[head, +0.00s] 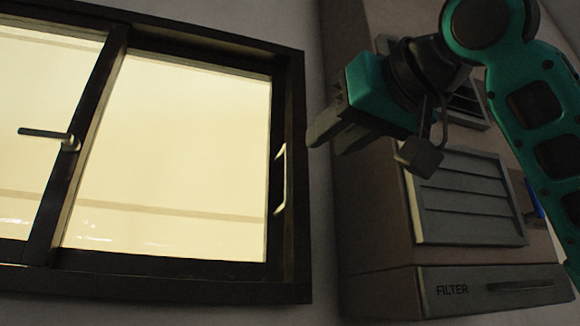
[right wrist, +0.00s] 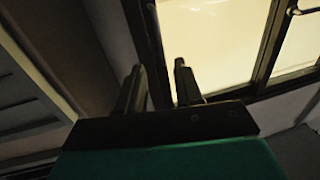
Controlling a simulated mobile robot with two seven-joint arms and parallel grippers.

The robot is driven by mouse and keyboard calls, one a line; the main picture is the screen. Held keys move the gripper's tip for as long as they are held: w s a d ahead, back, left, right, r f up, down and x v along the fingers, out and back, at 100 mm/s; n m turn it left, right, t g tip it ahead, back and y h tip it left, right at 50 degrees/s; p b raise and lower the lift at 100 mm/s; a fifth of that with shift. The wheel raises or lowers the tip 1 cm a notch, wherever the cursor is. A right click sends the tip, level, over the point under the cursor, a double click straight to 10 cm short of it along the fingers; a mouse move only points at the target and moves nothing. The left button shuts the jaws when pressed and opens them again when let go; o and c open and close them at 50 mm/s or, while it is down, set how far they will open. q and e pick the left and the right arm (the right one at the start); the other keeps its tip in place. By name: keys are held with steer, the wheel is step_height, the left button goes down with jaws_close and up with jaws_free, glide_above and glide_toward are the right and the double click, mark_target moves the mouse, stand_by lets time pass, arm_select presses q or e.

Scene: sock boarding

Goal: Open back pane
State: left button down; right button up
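The window has a dark frame (head: 307,230) and two bright panes side by side, a left pane (head: 40,130) and a right pane (head: 175,150). A pale pull handle (head: 281,180) is on the right pane's right stile. A lever handle (head: 45,133) sticks out from the middle stile. I cannot tell which pane lies behind. My right gripper (head: 326,142) is just right of the window frame, apart from the pull handle. In the right wrist view its two fingers (right wrist: 159,78) stand apart with nothing between them. My left gripper is not in view.
A brown cabinet (head: 370,225) with a louvred panel (head: 470,195) and a drawer front marked FILTER (head: 452,290) stands close on the right, behind my right arm. A narrow strip of grey wall (head: 322,220) lies between it and the window.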

mark_target(289, 171)
steer(key=p+x, duration=0.2)
steer(key=x, duration=0.7)
steer(key=shift+w+a, duration=0.2)
steer(key=shift+w, duration=0.1)
steer(key=shift+w+a, duration=0.25)
steer(key=shift+w, duration=0.3)
steer(key=shift+c, duration=0.5)
jaws_close()
